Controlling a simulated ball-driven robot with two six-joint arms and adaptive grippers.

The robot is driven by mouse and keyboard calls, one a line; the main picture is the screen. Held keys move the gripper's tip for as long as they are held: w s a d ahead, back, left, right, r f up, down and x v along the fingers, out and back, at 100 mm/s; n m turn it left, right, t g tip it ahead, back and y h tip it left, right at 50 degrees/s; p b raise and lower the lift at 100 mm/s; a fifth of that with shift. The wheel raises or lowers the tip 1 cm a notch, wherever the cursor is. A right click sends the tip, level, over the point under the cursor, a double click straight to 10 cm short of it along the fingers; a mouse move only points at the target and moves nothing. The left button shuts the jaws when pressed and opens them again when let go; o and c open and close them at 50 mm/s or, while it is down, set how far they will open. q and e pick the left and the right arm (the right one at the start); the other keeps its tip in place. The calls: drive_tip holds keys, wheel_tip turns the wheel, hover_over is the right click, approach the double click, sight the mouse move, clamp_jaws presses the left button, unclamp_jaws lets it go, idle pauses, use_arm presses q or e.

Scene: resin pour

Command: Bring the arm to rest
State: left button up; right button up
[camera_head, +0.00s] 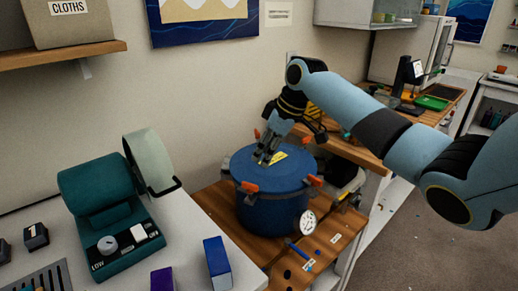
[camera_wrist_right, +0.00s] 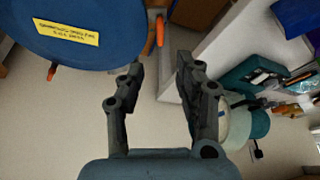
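My right arm reaches in from the right in the head view. Its gripper (camera_head: 266,156) points down in front of or over the lid of a blue pressure pot (camera_head: 272,208). In the right wrist view the gripper (camera_wrist_right: 158,72) has its two dark fingers spread with nothing between them. The pot's blue lid (camera_wrist_right: 95,12) with a yellow label (camera_wrist_right: 67,32) lies beyond the fingers, to the upper left. Whether a finger touches the lid cannot be told. My left gripper shows in neither view.
The pot, with orange clamps and a round gauge (camera_head: 308,222), stands on a wooden bench (camera_head: 340,232). A teal machine (camera_head: 108,205) and a blue box (camera_head: 217,263) are on the white table at left. A wooden shelf (camera_head: 60,56) and wall cabinet (camera_head: 350,14) hang above.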

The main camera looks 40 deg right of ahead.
drive_tip(key=shift+f, duration=0.1)
drive_tip(key=s+a+f+m+g+b, duration=0.1)
drive_tip(key=s+a+f+b, duration=0.15)
drive_tip(key=s+f, duration=0.8)
drive_tip(key=s+a+f+m+g+b, duration=0.15)
drive_tip(key=s+f+b, duration=0.35)
drive_tip(key=f, duration=1)
drive_tip(key=s+a+f+g+b, duration=0.1)
drive_tip(key=s+f+g+b, duration=0.15)
drive_tip(key=s+f, duration=0.85)
drive_tip(key=s+a+f+m+t+h+b, duration=0.2)
drive_tip(key=s+f+b, duration=0.3)
drive_tip(key=s+f, duration=1.7)
drive_tip(key=s, duration=0.2)
drive_tip(key=shift+s+a+f+m+h+b, duration=0.3)
drive_tip(key=shift+s+f+m+h+b, duration=0.05)
drive_tip(key=shift+s+f+h+b, duration=0.05)
